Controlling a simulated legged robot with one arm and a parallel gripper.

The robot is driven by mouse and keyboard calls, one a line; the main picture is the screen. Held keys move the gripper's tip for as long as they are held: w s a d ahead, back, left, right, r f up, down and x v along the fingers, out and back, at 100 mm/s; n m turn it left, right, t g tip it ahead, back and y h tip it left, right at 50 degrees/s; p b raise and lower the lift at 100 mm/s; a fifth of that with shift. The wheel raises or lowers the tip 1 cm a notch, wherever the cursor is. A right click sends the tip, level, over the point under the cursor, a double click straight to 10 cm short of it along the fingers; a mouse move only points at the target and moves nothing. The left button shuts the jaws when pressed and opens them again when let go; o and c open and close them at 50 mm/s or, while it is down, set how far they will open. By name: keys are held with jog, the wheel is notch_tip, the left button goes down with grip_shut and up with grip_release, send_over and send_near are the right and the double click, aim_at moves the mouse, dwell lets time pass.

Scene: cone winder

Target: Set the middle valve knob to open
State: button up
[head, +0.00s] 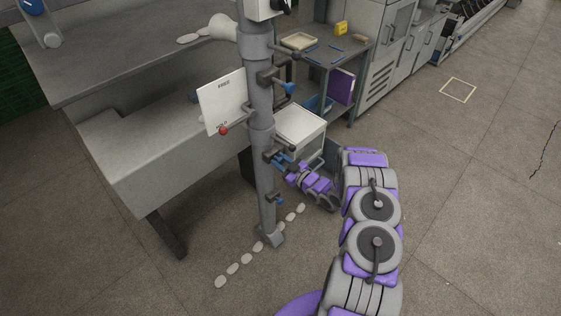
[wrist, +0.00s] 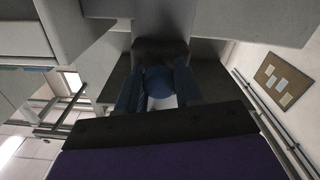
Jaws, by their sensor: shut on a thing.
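A grey vertical pipe (head: 262,130) carries three blue valve knobs one above another. The upper knob (head: 289,88) and the small lower knob (head: 280,200) stand clear of my gripper. My gripper (head: 287,164) is at the middle knob, on the right side of the pipe, and largely covers it in the head view. In the wrist view my gripper (wrist: 160,88) is shut on the middle knob, whose round blue face (wrist: 160,82) sits between the two dark fingers. The exact angle of the middle knob is hard to tell.
A white panel (head: 222,102) and a red ball-ended lever (head: 223,130) are on the pipe's left. A grey bench (head: 150,160) stands behind left, a white-topped box (head: 302,123) just behind my gripper. Pale stones (head: 246,258) lie at the pipe's foot. Floor is open right.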

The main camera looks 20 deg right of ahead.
grip_shut()
jog(key=v, duration=0.4)
jog(key=shift+s+d+f+b, duration=0.1)
jog(key=shift+s+b, duration=0.1)
jog(key=shift+b, duration=0.1)
jog(key=o, duration=0.5)
grip_release()
jog(key=o, duration=0.3)
jog(key=shift+s, duration=0.1)
jog(key=shift+o, duration=0.8)
jog(key=p+v, duration=0.2)
jog(key=v, duration=1.5)
jog(key=shift+d, duration=0.15)
